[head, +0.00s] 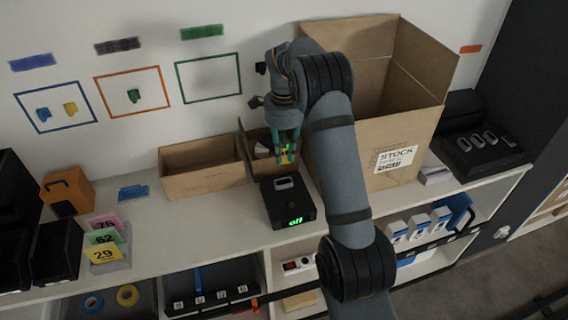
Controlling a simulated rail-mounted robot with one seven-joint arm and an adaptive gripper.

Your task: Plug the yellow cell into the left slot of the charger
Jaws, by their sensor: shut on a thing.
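My gripper (287,150) has teal fingers and is shut on a small yellow piece, which I take to be the yellow cell (286,158). It is in front of a small open carton and above the back of the black charger (274,212). The charger lies on the shelf top, with a grey oval part (284,183) toward its back, a small green part (291,205) on top and a lit green "off" display (295,222) at its front. The cell appears clear of the charger. I cannot make out the left slot at this size.
A low open carton (205,184) is left of the charger; a tall stock carton (378,160) stands close on the right behind my arm. Small shapes sit in coloured wall frames (130,92). The shelf top (190,222) left of the charger is mostly free.

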